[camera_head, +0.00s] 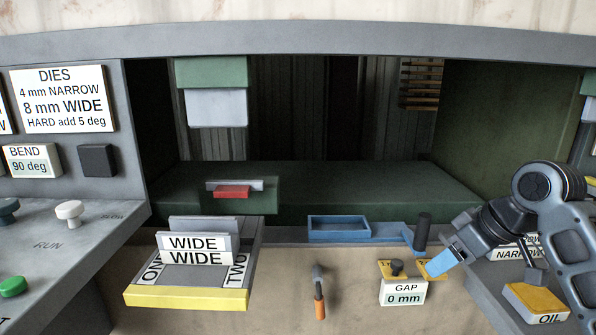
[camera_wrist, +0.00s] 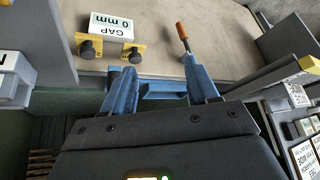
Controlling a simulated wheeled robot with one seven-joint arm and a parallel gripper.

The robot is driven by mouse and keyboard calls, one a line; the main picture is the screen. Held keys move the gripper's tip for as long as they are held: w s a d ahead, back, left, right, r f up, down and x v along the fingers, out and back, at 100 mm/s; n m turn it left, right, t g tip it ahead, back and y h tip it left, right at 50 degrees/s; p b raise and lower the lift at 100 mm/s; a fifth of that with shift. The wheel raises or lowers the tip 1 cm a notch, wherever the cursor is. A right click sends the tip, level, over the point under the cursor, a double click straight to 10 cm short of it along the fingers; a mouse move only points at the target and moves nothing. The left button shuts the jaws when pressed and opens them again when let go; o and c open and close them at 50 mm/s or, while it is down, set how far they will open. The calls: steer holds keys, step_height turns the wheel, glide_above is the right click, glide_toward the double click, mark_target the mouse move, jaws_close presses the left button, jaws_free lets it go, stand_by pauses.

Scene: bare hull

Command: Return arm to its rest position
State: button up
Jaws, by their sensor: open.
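My arm reaches in from the right in the head view. My gripper (camera_head: 446,263) has blue fingers and hangs beside the yellow end of the gap gauge. In the wrist view my gripper (camera_wrist: 158,82) has its two blue fingers apart, with nothing held between them. The gap gauge, a white block reading GAP 0 mm (camera_head: 403,292) with yellow pieces and dark knobs, sits on the bench; it also shows in the wrist view (camera_wrist: 112,27). An orange-handled tool (camera_head: 319,300) lies on the bench left of the gauge.
A tray with WIDE blocks (camera_head: 190,299) stands at left with a yellow front edge. A blue tray (camera_head: 340,236) sits behind the bench. A yellow-topped OIL block (camera_head: 536,300) is at right, close to my arm. A control panel with knobs (camera_head: 69,211) is at far left.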

steer(key=s+a+f+m+t+y, duration=0.1)
steer(key=s+a+f+m+t, duration=0.2)
steer(key=a+f, duration=0.35)
steer(key=s+a+f+m+t+y, duration=0.1)
steer(key=s+a+f+m+t, duration=0.1)
steer(key=s+a+f, duration=0.45)
steer(key=s+f+m+t+h, duration=0.1)
steer(key=s+f+m+h, duration=0.1)
steer(key=s, duration=0.6)
steer(key=s+f+m+t+h, duration=0.1)
steer(key=s+f+t, duration=0.15)
steer(key=s, duration=0.45)
steer(key=s+d+r+h, duration=0.1)
steer(key=s+d+r, duration=0.1)
steer(key=s, duration=0.6)
steer(key=s+d+r+n+t, duration=0.1)
steer(key=s+d+r, duration=0.1)
steer(key=s+r, duration=0.3)
steer(key=s+d+r+h, duration=0.1)
steer(key=s+d+r, duration=0.2)
steer(key=s, duration=0.7)
steer(key=shift+s+r+n+h, duration=0.3)
steer(key=shift+s+r, duration=0.05)
steer(key=shift+r, duration=0.05)
